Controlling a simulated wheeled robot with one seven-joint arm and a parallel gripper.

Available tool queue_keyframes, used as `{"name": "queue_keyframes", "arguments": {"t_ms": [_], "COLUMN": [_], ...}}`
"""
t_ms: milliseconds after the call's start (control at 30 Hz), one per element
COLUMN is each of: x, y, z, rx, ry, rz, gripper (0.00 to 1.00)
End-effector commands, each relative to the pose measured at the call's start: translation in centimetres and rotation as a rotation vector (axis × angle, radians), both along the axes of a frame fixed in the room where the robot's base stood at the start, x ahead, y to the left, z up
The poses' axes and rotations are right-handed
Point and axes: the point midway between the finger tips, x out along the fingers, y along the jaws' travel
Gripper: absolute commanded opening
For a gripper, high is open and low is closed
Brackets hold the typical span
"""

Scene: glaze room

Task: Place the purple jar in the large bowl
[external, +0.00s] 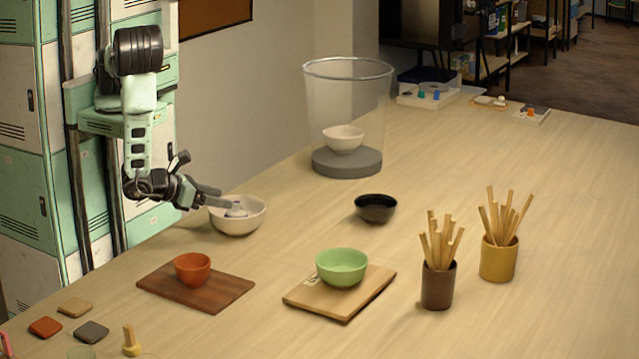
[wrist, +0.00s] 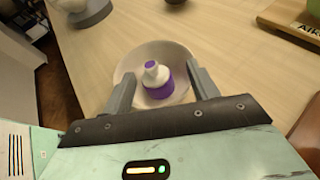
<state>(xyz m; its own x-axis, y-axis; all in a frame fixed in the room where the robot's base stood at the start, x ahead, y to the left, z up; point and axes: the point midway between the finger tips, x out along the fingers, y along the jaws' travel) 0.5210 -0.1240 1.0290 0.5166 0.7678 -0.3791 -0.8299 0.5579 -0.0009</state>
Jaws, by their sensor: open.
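The purple jar (wrist: 163,92), with a white shoulder and purple cap, stands inside a cream bowl in the wrist view. This bowl (external: 238,224) looks the largest on the table; its inner wall also shows in the wrist view (wrist: 150,48). My gripper (external: 222,201) is over the bowl's left side in the external view. In the wrist view my gripper (wrist: 162,76) is open, with one finger on each side of the jar and gaps between. In the external view the jar is mostly hidden by the fingers and bowl wall.
An orange bowl (external: 193,269) on a dark board, a green bowl (external: 342,270) on a light board and a black bowl (external: 375,209) stand nearby. A clear cylinder (external: 347,95) covers a small cream bowl behind. Pots of sticks (external: 438,287) stand at right.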

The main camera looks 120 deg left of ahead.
Motion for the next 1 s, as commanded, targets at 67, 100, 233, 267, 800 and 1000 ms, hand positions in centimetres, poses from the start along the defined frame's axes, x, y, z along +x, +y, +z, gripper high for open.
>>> {"name": "queue_keyframes", "arguments": {"t_ms": [67,100,233,267,800,1000], "x": [-0.8,-1.2,-2.4,-2.5,2.3,7.0], "y": [-1.5,-2.1,-3.6,-3.9,-3.7,-0.5], "z": [0.3,0.7,1.6,1.8,2.3,5.1], "rx": [-0.003,-0.005,-0.003,-0.003,-0.520,-1.076], "ry": [-0.001,-0.001,-0.001,-0.001,-0.243,-0.501], "rz": [-0.006,-0.004,-0.002,-0.001,0.255,0.670], "gripper": [0.59,0.59,0.59,0.59,0.59,0.59]}}
